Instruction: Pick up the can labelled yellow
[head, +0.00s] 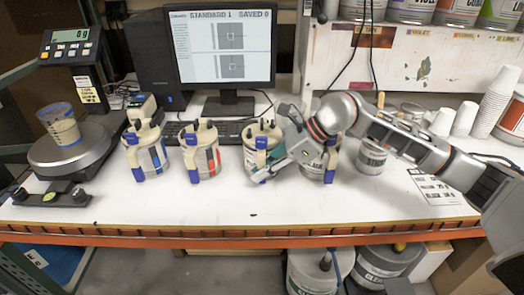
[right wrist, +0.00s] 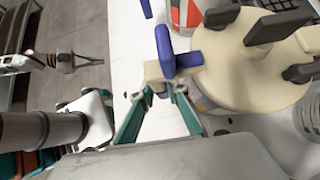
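Several lidded cans stand in a row on the white bench. The middle can (head: 255,158) is the one at my right gripper (head: 268,172); I cannot read its label, so I cannot tell whether it says yellow. In the right wrist view, the can's cream lid (right wrist: 265,60) has dark knobs and a blue clip. My right gripper (right wrist: 162,92) has its fingertips close together at the tan block on the lid's edge and looks shut on it. The can stands upright on the bench. My left gripper (right wrist: 88,61) seems to show small and far off in the right wrist view.
Cans with a blue label (head: 150,158) and a red label (head: 204,160) stand left. Two cans stand right, one partly behind my arm (head: 372,158). A scale (head: 70,155) holds a cup. A monitor (head: 222,48) and keyboard are behind.

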